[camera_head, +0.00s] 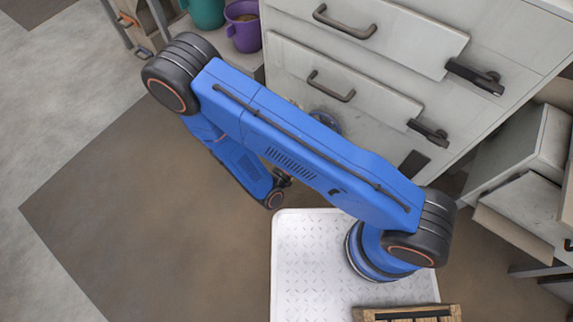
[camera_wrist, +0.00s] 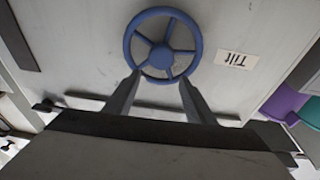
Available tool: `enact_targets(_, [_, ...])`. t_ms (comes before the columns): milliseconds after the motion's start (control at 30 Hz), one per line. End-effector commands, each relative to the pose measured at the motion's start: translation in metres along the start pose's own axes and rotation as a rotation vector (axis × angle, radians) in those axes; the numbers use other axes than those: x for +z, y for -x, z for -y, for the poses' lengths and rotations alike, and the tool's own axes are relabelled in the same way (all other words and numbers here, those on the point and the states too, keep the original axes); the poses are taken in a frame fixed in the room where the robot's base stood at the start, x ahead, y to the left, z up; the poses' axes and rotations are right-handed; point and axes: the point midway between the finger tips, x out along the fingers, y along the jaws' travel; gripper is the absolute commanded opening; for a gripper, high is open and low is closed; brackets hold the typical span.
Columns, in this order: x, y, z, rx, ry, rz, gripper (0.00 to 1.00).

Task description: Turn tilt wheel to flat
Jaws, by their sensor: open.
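The tilt wheel (camera_wrist: 161,56) is a blue spoked handwheel on a pale grey panel. A white label (camera_wrist: 237,60) reading "Tilt" sits beside it, upside down in the wrist view. My gripper (camera_wrist: 158,82) is open, its two dark fingers apart and pointing at the panel. The fingertips appear at the lower rim of the wheel in the wrist view, one on each side of the hub; I cannot tell whether they touch it. In the head view the wheel (camera_head: 326,121) is mostly hidden behind my blue arm, and my gripper does not show clearly.
Grey drawers with dark handles (camera_head: 345,22) stand above the wheel in the head view. Purple (camera_head: 243,25) and teal (camera_head: 205,12) containers stand to the left. A wooden crate (camera_head: 408,313) is at the bottom edge. The brown floor mat (camera_head: 130,200) at left is clear.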

Motion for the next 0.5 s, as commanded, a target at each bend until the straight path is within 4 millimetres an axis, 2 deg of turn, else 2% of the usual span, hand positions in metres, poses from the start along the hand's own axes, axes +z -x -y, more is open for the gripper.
enact_targets(500, [0.005,0.029,0.003,-0.001,0.000,0.000,0.49])
